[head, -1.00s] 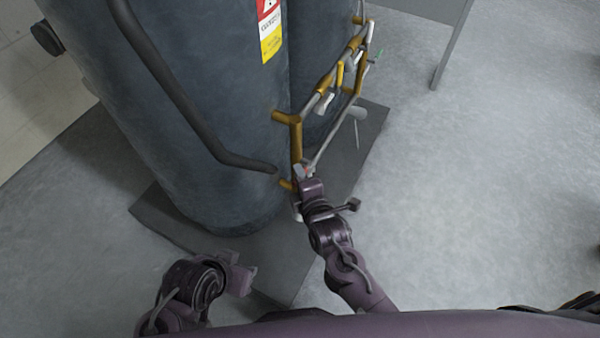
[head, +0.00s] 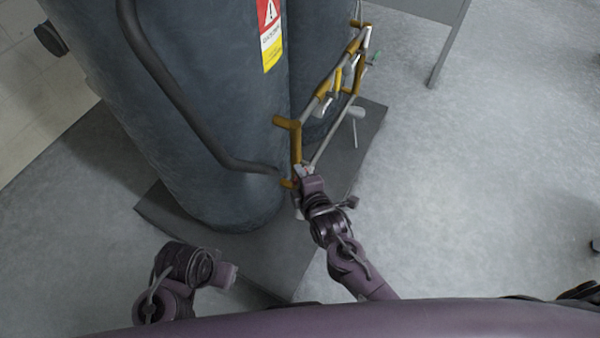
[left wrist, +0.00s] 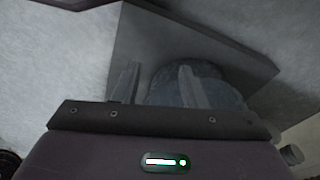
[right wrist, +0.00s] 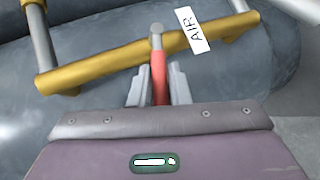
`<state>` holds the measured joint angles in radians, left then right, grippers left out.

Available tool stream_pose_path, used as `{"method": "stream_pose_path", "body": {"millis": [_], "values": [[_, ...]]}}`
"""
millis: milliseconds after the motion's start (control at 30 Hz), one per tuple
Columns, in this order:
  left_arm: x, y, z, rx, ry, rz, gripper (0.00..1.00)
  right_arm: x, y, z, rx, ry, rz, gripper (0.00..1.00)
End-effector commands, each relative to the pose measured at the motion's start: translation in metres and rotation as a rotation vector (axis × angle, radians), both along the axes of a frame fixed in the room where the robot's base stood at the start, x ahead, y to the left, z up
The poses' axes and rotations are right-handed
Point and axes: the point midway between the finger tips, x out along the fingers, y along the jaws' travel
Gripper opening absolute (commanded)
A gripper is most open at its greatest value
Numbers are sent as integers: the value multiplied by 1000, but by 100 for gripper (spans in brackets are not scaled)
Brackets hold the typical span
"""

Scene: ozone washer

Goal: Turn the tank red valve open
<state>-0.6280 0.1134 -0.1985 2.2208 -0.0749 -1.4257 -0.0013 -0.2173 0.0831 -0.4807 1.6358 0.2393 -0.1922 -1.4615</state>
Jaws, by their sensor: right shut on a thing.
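The red valve (right wrist: 158,72) shows in the right wrist view as a red handle in front of a brass pipe (right wrist: 110,67) with a white AIR tag (right wrist: 194,31). My right gripper (right wrist: 157,88) is shut on the red handle, one finger on each side. In the head view my right gripper (head: 306,172) is at the low front end of the brass and grey piping, beside the dark tank (head: 215,110), and hides most of the valve. My left gripper (head: 228,275) is low at the left, away from the piping. Its two fingers (left wrist: 158,88) stand apart with nothing between them.
The tanks stand on a dark base plate (head: 165,212). A black pipe (head: 175,90) runs down the front tank. More brass pipes and valves (head: 345,75) run back along the right side. The floor (head: 480,190) at right is clear.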

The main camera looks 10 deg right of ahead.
Motion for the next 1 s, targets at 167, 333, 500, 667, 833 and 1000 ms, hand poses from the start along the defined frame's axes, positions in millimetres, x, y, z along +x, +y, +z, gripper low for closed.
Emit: {"method": "stream_pose_path", "body": {"millis": [167,333,500,667,833,1000], "values": [[-5,10,5,27,58,21,38,1,-3,5,16,31,-5,0],[0,12,-38,26,55,36,38,2,-4,9,42,68,-6,0],[1,17,-86,25,39,57,38,4,-5,12,73,114,-6,0],[-5,25,-126,27,25,73,38,5,-5,14,101,157,-6,0],[-16,34,-157,32,10,88,38,6,-6,15,128,197,-6,0],[-25,40,-178,37,1,98,38,7,-7,16,148,224,-5,0]]}}
